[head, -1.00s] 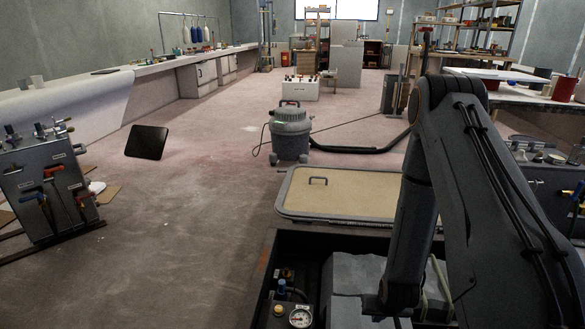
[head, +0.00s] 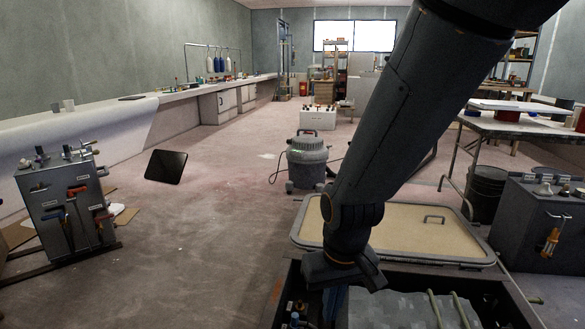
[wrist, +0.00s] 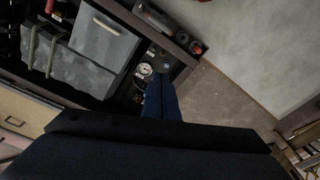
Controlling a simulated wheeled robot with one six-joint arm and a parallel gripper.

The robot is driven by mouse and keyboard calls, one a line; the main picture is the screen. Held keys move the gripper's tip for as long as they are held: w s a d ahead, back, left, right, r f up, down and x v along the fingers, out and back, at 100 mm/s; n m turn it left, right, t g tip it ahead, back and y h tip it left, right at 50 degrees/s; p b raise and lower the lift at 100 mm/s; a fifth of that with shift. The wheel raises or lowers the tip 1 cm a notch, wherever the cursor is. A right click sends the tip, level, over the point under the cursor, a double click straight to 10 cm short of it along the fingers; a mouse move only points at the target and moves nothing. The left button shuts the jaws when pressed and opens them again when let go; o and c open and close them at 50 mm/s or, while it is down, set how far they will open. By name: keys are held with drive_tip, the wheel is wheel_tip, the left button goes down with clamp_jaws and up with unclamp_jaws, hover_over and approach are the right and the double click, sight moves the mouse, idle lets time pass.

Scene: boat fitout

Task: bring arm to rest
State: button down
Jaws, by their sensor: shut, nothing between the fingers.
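My gripper (head: 335,304) hangs at the end of my dark arm near the bottom middle of the head view, pointing down over the near part of a dark open-topped bay. Its narrow bluish fingers also show in the wrist view (wrist: 161,98), closed together with nothing between them. They appear above the edge of the bay, near a round gauge (wrist: 144,69). Whether the fingertips touch anything below is hard to tell. My arm hides part of the room behind it.
A tan hatch panel (head: 400,225) with a handle lies just beyond the bay. A grey vacuum (head: 307,163) stands behind it. A valve stand (head: 66,208) is at left, a dark cabinet (head: 540,230) at right. A black sheet (head: 166,166) and open floor lie between.

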drive_tip(key=s+a+r+n+g, duration=0.1)
drive_tip(key=s+a+r+n, duration=0.15)
drive_tip(key=s+r, duration=0.7)
drive_tip(key=s+d+r+m+p, duration=0.2)
drive_tip(key=d+r+m+p, duration=0.3)
drive_tip(key=d+r+p, duration=0.9)
wheel_tip(320, 180, up, 2)
drive_tip(key=p, duration=1)
drive_tip(key=shift+s+r+h, duration=0.25)
drive_tip(key=shift+h, duration=0.05)
